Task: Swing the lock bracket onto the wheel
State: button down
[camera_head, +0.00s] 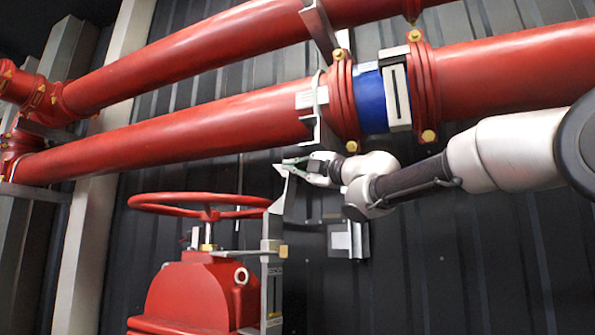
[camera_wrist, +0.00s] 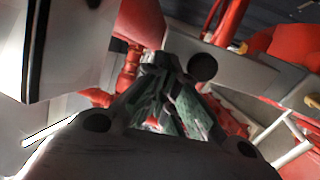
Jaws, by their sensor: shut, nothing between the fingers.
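The red handwheel (camera_head: 200,203) sits level on a brass stem above the red valve body (camera_head: 197,290). The grey lock bracket (camera_head: 272,245) stands upright at the wheel's right side. Its bent upper end (camera_head: 281,190) rises to the right of the rim, tilted. My gripper (camera_head: 287,163) comes in from the right, with its tips at the top of that upper end. I cannot tell whether they touch it. In the wrist view, the fingers (camera_wrist: 163,68) come together with nothing between them. I cannot surely pick out the bracket in the wrist view.
Two large red pipes (camera_head: 180,127) run across above the wheel, close over my gripper. A blue band (camera_head: 371,102) is on the lower pipe. A grey wall box (camera_head: 349,240) is to the right of the bracket. The dark corrugated wall (camera_head: 480,260) lies behind, with free room at lower right.

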jog(key=w+a+r, duration=0.3)
jog(key=a, duration=0.1)
jog(key=shift+w+a+r, duration=0.15)
jog(key=shift+w+r, duration=0.05)
jog(key=shift+r, duration=0.1)
dwell(0.4)
dwell(0.3)
jog(key=v, duration=1.2)
